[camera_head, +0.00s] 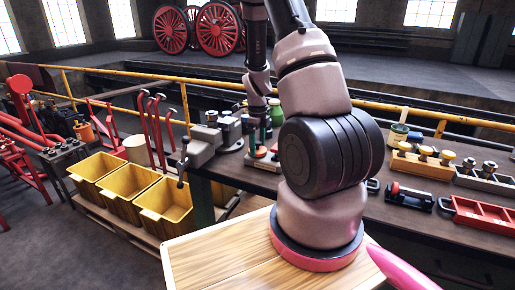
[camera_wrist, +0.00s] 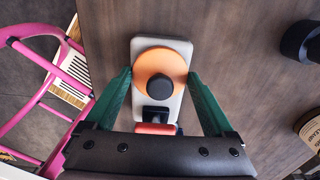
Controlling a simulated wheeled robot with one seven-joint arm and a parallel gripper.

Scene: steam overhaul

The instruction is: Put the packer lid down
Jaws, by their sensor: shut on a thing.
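My gripper (camera_wrist: 160,77) has its two green fingers closed on opposite sides of an orange round lid with a black knob, the packer lid (camera_wrist: 147,63). The lid is over a pale grey plate (camera_wrist: 142,43) on the bench; I cannot tell whether it touches the plate. A black piece (camera_wrist: 157,117) and a red piece (camera_wrist: 156,129) show below the lid, near my gripper's body. In the head view my gripper (camera_head: 260,128) is small and partly hidden behind my arm, above the plate with red and other small parts (camera_head: 262,158); the lid is not clear there.
The dark bench top (camera_wrist: 232,40) is clear right of the plate. A vise (camera_head: 205,142) stands left of it. Yellow bins (camera_head: 165,205) sit lower left. A yellow block with knobs (camera_head: 425,163) and a red tray (camera_head: 485,215) lie at the right.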

